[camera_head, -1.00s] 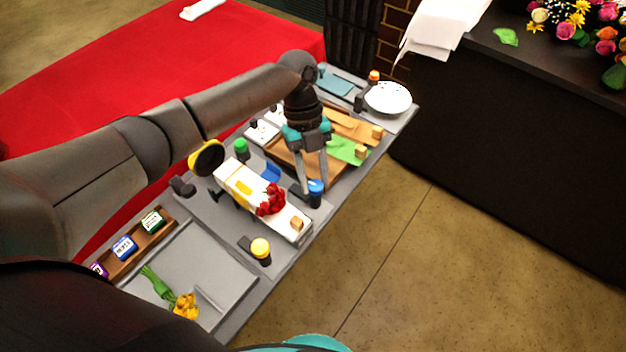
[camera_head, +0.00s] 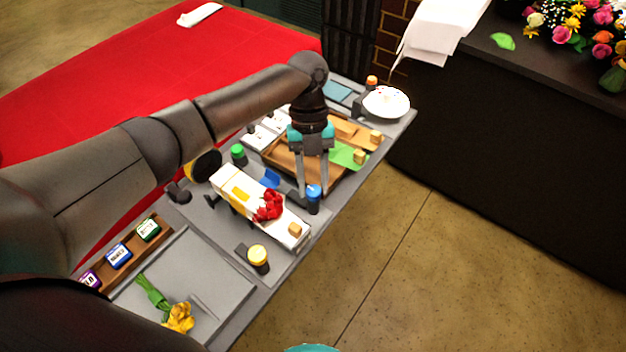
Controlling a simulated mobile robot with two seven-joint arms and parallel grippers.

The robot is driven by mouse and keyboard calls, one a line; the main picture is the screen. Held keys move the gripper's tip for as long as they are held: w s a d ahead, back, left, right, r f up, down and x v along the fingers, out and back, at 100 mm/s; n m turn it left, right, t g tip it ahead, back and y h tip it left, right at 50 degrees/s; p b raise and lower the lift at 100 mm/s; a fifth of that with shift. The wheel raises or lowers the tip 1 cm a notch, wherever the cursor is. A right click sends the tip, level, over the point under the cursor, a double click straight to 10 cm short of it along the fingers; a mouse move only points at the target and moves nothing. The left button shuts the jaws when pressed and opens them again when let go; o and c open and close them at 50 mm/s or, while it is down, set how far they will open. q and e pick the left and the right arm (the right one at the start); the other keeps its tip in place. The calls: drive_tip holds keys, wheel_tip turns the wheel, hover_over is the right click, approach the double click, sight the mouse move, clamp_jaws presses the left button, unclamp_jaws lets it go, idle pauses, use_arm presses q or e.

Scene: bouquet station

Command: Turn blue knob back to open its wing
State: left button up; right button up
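The blue knob (camera_head: 314,192) stands upright on a dark post at the right edge of the grey station. My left gripper (camera_head: 313,190) points down at it, its two fingers apart; one finger is left of the knob and the other is close to its top. I cannot tell whether either finger touches it. The holder bears red flowers (camera_head: 268,206) and a small wooden block.
A wooden tray (camera_head: 283,160) with a green sheet lies behind the gripper. A white bowl (camera_head: 386,102) is at the far end. A grey tray (camera_head: 215,285) with yellow flowers is in front.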

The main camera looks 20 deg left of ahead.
use_arm(q)
drive_tip(key=o, duration=0.5)
drive_tip(key=shift+c, duration=0.2)
drive_tip(key=v, duration=1.5)
drive_tip(key=shift+p, duration=0.4)
drive_tip(key=shift+w, duration=0.1)
